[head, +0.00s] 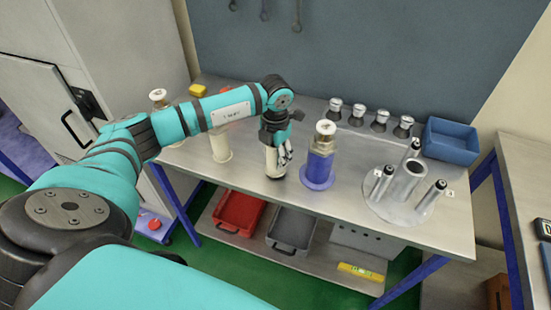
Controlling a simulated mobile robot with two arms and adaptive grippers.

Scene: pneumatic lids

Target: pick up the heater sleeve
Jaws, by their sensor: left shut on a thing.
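My left gripper (284,153) points down over the workbench and is shut on the heater sleeve (271,162), a cream upright cylinder. The gripper's fingers hide much of the sleeve. Its lower end is close to the bench top; I cannot tell whether it touches. My right gripper is not in view.
A blue cylinder on a flanged base (318,172) stands just right of the gripper. A cream post (220,145) stands left. A round metal fixture (408,185) with upright pins and a blue bin (451,140) are farther right. Several silver-capped pieces (357,115) line the back.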

